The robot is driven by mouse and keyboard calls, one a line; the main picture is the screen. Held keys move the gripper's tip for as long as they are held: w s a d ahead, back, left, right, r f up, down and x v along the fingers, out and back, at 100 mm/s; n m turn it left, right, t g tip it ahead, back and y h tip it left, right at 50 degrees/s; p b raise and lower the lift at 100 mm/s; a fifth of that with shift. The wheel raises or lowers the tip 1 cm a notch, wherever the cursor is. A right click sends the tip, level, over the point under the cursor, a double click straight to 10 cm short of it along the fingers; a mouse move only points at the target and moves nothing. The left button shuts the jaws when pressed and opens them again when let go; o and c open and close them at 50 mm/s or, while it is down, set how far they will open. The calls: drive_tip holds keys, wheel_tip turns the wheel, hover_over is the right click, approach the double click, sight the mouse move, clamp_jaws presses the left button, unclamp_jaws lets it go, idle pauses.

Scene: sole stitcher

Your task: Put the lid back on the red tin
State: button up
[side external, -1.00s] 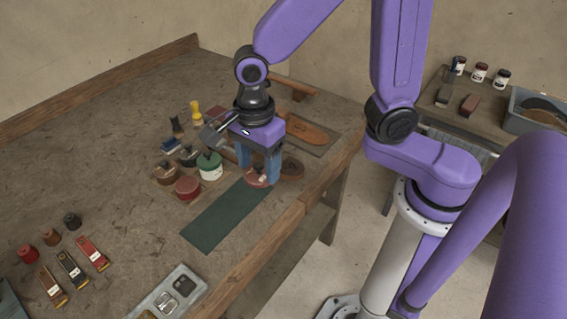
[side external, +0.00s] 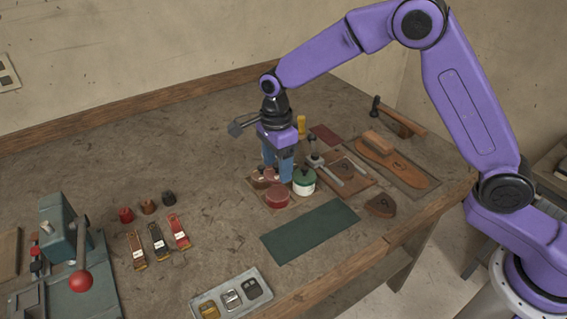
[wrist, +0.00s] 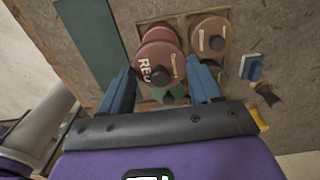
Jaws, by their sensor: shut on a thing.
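My gripper (side external: 278,178) is shut on the red lid (wrist: 148,65), which has a dark knob and lettering on top. In the wrist view the lid sits between the blue fingers, knob toward the camera. The red tin (side external: 277,198) stands upright in the side view, just below and in front of the fingers. In the wrist view the red tin (wrist: 160,35) shows beyond the lid, partly covered by it. The lid overlaps the tin in that picture; I cannot tell whether they touch.
A green-lidded tin (side external: 303,183) stands close on the right. A brown tin (wrist: 209,42) is on the other side. The green mat (side external: 310,231) is bare. Brushes, a leather sole (side external: 392,162) and a buckle tray (side external: 232,297) lie further off.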

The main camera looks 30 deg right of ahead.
sight(278, 193)
drive_tip(key=shift+f, duration=3)
drive_tip(key=shift+f, duration=0.15)
drive_tip(key=o, duration=1.2)
drive_tip(key=shift+r, duration=3.5)
